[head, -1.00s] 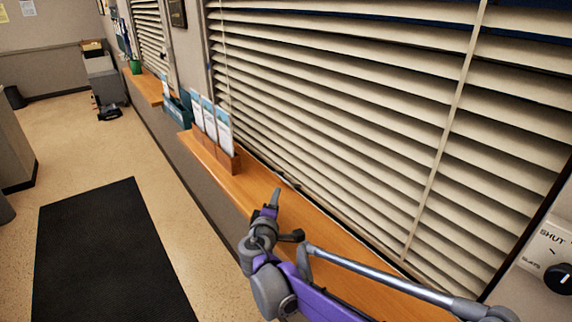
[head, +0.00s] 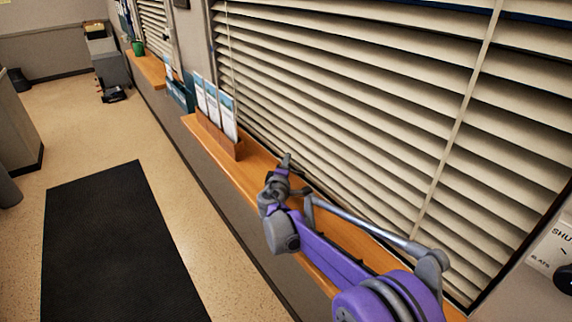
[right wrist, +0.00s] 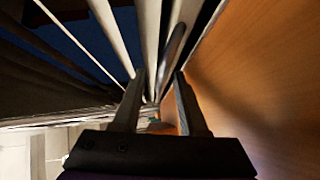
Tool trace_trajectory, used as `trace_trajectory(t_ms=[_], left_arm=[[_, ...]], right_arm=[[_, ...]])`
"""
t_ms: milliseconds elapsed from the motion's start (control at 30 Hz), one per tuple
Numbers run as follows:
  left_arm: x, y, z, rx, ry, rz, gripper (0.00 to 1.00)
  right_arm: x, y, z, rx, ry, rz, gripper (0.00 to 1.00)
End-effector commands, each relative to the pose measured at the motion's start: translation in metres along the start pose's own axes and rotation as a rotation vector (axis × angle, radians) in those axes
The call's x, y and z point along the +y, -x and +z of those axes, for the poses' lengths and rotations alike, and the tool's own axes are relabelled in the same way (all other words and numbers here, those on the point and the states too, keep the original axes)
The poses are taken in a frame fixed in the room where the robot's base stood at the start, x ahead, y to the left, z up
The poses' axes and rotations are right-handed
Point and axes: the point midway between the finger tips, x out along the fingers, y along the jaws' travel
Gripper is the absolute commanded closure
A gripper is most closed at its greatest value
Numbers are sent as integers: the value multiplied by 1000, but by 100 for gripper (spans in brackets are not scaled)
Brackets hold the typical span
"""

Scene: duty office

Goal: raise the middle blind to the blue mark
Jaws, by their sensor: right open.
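A large cream slatted blind (head: 350,100) fills the right of the head view, lowered close to the wooden sill. A second blind (head: 152,25) hangs farther off at the upper left. I cannot tell from the frames which is the middle one. No blue mark can be made out. My right gripper (head: 286,162) is above the sill, close to the large blind's lower edge. In the right wrist view the right gripper (right wrist: 159,74) is open, with pale slats and a rounded grey bar (right wrist: 175,45) just ahead of its fingertips. Contact is unclear. My left gripper is out of view.
The wooden sill (head: 245,180) runs below the large blind. A wooden leaflet holder (head: 212,136) stands on it beyond my gripper. A wall panel with a dark knob (head: 565,279) is at the right edge. A black mat (head: 110,250) lies on open floor at left.

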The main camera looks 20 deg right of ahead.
Motion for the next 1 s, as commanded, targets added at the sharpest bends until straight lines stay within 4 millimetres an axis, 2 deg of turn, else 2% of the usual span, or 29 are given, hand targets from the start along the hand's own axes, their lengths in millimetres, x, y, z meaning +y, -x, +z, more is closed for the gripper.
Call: trace_trajectory(t_ms=[300,533,1000], left_arm=[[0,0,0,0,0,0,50],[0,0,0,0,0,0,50],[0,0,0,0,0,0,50]], right_arm=[[0,-3,0,0,0,0,60],[0,-2,0,0,0,0,100],[0,-2,0,0,0,0,100]])
